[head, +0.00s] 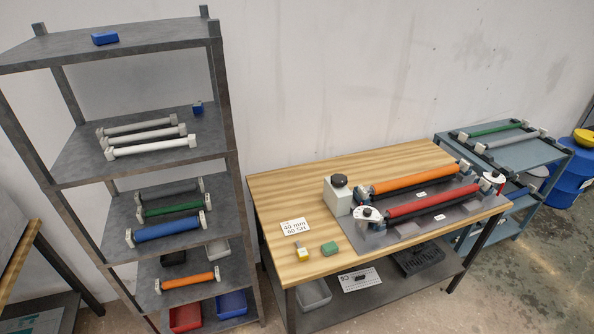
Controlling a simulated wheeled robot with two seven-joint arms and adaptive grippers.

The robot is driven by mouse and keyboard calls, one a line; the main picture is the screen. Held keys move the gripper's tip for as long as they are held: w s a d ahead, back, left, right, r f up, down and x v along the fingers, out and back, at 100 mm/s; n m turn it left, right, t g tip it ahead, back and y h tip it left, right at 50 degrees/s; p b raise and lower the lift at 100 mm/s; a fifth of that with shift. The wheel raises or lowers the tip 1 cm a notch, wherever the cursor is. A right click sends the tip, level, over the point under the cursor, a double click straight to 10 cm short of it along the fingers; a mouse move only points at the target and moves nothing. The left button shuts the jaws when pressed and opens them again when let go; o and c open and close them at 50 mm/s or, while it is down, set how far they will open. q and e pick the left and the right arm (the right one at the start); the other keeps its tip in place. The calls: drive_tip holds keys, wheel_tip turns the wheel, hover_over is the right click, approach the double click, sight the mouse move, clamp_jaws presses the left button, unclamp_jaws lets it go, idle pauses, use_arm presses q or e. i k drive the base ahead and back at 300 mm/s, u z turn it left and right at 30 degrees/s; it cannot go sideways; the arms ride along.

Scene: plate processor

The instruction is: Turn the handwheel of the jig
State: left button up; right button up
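The jig (437,227) lies on the right part of the wooden workbench, with a grey base. It carries an orange roller (412,180) at the back and a red roller (432,202) in front. A white, crank-like wheel (366,214) with a dark knob sits at the red roller's left end. A similar pale part (494,177) with a red spot is at the right end. Which one is the handwheel I cannot tell for sure. A pale box (338,198) with a black round knob (339,181) stands at the jig's left. Neither gripper shows.
The workbench (285,187) also bears a printed card (296,227), a yellow-and-white block (302,254) and a green block (329,249). A shelf rack (75,160) with several rollers stands left. A blue-grey cart (545,153) and a blue drum (570,180) stand right.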

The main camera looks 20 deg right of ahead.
sight(337, 180)
drive_tip(key=u, duration=0.05)
drive_tip(key=i, duration=0.85)
drive_tip(key=z, duration=0.2)
